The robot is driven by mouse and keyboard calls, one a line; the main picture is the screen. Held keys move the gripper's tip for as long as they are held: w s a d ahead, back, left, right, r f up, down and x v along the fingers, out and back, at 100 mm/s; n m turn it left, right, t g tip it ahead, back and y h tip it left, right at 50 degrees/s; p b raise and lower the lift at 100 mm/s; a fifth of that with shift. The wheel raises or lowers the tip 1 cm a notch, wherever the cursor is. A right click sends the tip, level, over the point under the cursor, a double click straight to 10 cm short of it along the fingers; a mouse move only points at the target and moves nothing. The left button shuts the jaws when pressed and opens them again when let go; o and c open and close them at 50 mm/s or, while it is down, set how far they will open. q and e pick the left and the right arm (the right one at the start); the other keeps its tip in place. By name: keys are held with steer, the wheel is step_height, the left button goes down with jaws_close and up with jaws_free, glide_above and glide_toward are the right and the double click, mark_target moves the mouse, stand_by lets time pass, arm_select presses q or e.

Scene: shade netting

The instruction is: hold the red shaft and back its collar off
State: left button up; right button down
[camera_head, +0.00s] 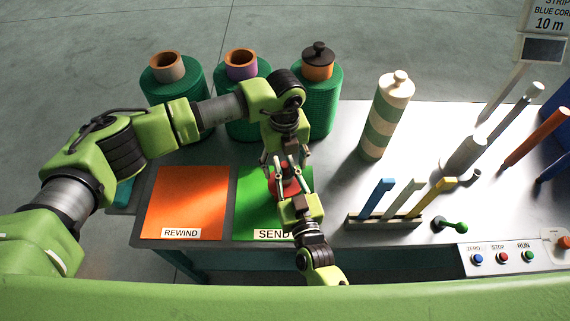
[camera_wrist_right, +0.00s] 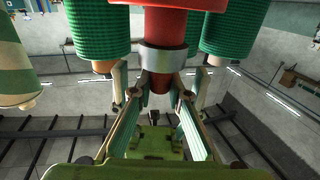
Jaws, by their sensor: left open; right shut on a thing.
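The red shaft (camera_wrist_right: 165,22) shows in the right wrist view, a thick red body with a grey collar (camera_wrist_right: 164,60) around it and a thinner dark red end past the collar. In the head view the red shaft (camera_head: 288,186) is mostly hidden between my grippers, and I cannot make out the collar there. My right gripper (camera_wrist_right: 162,90) is shut on the shaft's thin end, beside the collar; it comes in from the front in the head view (camera_head: 287,195). My left gripper (camera_head: 285,168) is open, pointing down from above, its fingers either side of the shaft.
An orange REWIND mat (camera_head: 187,200) lies left of the green SEND mat (camera_head: 250,195). Several green rolls (camera_head: 172,85) stand behind. A button panel (camera_head: 503,258) is at front right.

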mark_target(285, 182)
arm_select(q)
steer(key=m, duration=0.3)
arm_select(e)
steer(key=shift+a, duration=0.1)
steer(key=shift+s, duration=0.1)
arm_select(q)
steer(key=shift+f, duration=1.5)
steer(key=c, duration=1.6)
steer(key=shift+c, duration=0.2)
arm_select(e)
steer(key=shift+f, duration=0.1)
